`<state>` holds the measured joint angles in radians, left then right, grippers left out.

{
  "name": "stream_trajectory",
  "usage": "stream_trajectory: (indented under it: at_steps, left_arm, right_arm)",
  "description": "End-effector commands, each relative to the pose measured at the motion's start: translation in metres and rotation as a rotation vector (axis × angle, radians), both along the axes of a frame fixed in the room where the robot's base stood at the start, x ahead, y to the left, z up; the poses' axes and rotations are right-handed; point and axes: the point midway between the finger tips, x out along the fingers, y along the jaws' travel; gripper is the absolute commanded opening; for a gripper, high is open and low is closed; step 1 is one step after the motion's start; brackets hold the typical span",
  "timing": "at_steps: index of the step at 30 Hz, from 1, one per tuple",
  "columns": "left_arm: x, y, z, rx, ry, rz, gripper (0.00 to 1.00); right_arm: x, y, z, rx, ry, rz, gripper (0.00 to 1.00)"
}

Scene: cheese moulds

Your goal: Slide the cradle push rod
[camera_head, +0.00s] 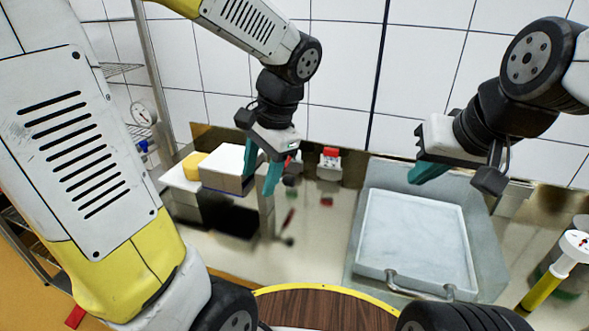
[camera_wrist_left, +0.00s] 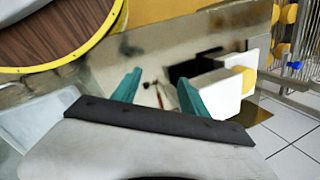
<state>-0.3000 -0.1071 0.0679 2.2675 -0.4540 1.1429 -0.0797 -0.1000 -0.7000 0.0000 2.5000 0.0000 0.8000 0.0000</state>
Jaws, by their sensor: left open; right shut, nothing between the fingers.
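I cannot tell for sure which part is the cradle push rod. A grey cradle-like tray (camera_head: 360,268) at the right holds a pale marble slab (camera_head: 418,235), with a curved metal bar (camera_head: 420,288) at its front edge. A small dark rod with red (camera_head: 289,215) shows on the steel table, perhaps partly a reflection; a similar one shows in the left wrist view (camera_wrist_left: 158,96). My left gripper (camera_head: 262,174) is open and empty beside the white block (camera_head: 228,170); its fingers show in the left wrist view (camera_wrist_left: 157,86). My right gripper (camera_head: 429,173) is shut and empty above the tray's back.
A yellow piece (camera_head: 194,165) sits beside the white block. A red-topped item (camera_head: 330,158) stands at the back wall. A round wooden board with a yellow rim (camera_head: 320,310) is at the front. A yellow-and-white tool (camera_head: 553,275) stands at the right. The steel table's middle (camera_head: 320,230) is mostly clear.

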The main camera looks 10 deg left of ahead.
Motion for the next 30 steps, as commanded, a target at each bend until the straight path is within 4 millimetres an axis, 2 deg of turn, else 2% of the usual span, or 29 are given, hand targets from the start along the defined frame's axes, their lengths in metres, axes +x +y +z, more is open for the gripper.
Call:
stream_trajectory:
  at_steps: [11, 18, 24, 30]
  left_arm:
    - [0.063, -0.023, -0.037, 0.462, 0.254, -0.384, 0.52]
    - [0.104, -0.06, -0.064, 0.751, 0.351, -0.607, 0.52]
    - [0.124, -0.088, -0.082, 0.916, 0.385, -0.727, 0.52]
    - [0.131, -0.094, -0.089, 0.97, 0.391, -0.762, 0.52]
  right_arm:
    - [0.0, 0.0, 0.0, 0.0, 0.0, 0.0, 0.0]
    - [0.0, 0.0, 0.0, 0.0, 0.0, 0.0, 0.0]
    - [0.0, 0.0, 0.0, 0.0, 0.0, 0.0, 0.0]
    - [0.0, 0.0, 0.0, 0.0, 0.0, 0.0, 0.0]
